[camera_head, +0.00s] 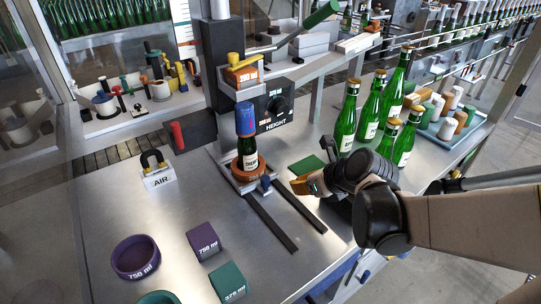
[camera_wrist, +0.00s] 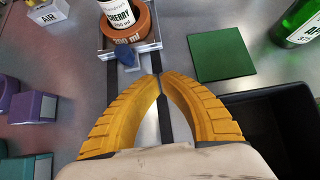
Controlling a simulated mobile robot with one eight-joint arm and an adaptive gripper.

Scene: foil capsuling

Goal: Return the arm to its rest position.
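My gripper (camera_head: 305,185) is over the metal bench, to the right of the capsuling machine and apart from the bottle in it. In the wrist view its two yellow fingers (camera_wrist: 159,76) curve in until their tips almost meet, with nothing between them. The bottle's lower part and the ring show in the wrist view (camera_wrist: 125,40).
Several green bottles (camera_head: 370,105) stand close behind my wrist. A green square (camera_head: 307,166) lies flat near the gripper. A purple ring (camera_head: 136,257), a purple block (camera_head: 203,241) and a green block (camera_head: 228,281) are at the front. An AIR block (camera_head: 158,178) stands left; the bench between is bare.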

